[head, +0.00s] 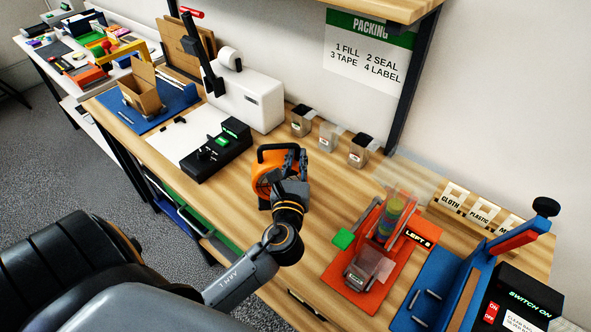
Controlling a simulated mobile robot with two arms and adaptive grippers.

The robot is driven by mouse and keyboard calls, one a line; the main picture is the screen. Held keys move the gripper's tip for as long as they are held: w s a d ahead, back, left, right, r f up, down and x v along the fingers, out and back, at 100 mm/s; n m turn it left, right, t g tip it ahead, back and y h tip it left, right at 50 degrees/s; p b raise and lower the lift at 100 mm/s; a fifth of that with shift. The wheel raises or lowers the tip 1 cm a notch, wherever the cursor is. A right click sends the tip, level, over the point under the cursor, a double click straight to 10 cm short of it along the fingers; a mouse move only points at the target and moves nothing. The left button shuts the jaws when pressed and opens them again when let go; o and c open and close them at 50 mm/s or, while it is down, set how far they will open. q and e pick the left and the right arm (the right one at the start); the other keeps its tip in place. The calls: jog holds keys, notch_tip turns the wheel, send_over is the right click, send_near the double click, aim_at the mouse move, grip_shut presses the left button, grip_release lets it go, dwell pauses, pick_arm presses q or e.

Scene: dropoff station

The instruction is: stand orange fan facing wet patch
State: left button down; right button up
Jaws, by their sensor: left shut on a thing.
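The orange fan (263,172) stands upright on the wooden workbench, left of the picture's middle, with a black handle on top. My left gripper (293,160) is at the right side of the fan's handle and is shut on the fan. The gripper and wrist hide the fan's right part. I cannot tell whether its base touches the bench. A pale, see-through patch (413,178) shows on the bench to the right, behind the orange device; I cannot tell if it is the wet patch. My right gripper is not in view.
Several small bins (327,137) line the wall behind the fan. A black device (218,150) and white machine (252,97) stand to the left. An orange mat (402,283) with a device and a blue fixture (428,285) stand right. Bare bench lies between fan and mat.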

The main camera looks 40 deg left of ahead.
aim_at(296, 173)
pick_arm(q)
jog(key=shift+w+f, duration=0.1)
jog(key=shift+f, duration=1.65)
jog(key=shift+b, duration=0.3)
jog(key=c, duration=1.7)
grip_release()
jog(key=shift+f, duration=0.3)
jog(key=o, duration=0.4)
jog(key=shift+r, duration=0.1)
